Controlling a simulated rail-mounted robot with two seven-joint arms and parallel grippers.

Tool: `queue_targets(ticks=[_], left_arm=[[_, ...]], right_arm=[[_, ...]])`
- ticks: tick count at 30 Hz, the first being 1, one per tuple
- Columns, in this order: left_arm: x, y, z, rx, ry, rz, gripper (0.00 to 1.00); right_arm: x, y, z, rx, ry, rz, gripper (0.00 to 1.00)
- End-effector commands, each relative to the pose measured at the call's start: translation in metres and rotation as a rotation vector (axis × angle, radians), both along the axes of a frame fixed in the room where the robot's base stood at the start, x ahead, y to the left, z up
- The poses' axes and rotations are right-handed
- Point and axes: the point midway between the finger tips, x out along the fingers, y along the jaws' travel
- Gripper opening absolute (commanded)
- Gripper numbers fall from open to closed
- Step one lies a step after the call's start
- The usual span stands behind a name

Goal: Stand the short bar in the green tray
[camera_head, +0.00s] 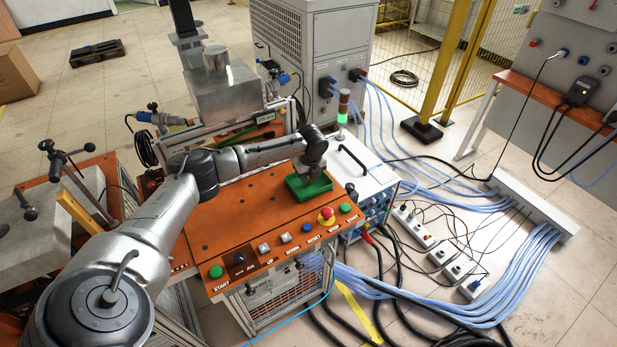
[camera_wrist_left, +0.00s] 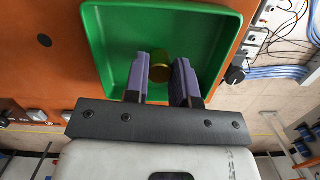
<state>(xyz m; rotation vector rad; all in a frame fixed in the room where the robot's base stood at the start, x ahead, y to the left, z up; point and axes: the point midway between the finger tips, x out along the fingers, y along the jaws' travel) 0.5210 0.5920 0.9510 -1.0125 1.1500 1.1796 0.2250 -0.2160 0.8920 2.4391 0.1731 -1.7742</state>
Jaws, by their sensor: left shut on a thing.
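The green tray (camera_head: 308,188) sits on the orange panel at its right side. It also fills the upper middle of the left wrist view (camera_wrist_left: 105,45). My left gripper (camera_head: 312,172) is over the tray, pointing down into it. In the left wrist view its two purple-grey fingers (camera_wrist_left: 160,78) are shut on the short bar (camera_wrist_left: 160,66), seen end-on as a brassy round face between them. In the head view the bar is hidden by the gripper. I cannot tell whether its lower end touches the tray floor. My right gripper is not in view.
The orange panel (camera_head: 225,225) has buttons along its front edge, with a red stop button (camera_head: 326,213) close to the tray. A signal light (camera_head: 343,108) and a white cabinet (camera_head: 365,170) stand right of it. Cables cover the floor at right.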

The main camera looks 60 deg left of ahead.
Motion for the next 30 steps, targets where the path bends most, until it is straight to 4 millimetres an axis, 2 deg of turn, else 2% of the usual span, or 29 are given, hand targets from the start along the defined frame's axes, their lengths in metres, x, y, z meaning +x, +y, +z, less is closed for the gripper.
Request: queue_targets(ticks=[13, 14, 21, 30], left_arm=[[0.0003, -0.0001, -0.0072, 0.0, -0.001, 0.0, 0.0], [0.0003, 0.0001, -0.0074, 0.0, -0.001, 0.0, 0.26], [0.0003, 0.0, -0.0073, 0.001, -0.001, 0.0, 0.49], [0.0003, 0.0004, -0.0046, 0.001, -0.002, 0.0, 0.5]], right_arm=[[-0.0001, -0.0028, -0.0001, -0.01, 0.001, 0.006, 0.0], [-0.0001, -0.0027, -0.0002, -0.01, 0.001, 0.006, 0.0], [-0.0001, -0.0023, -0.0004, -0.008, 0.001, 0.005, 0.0], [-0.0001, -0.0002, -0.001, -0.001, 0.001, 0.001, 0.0]])
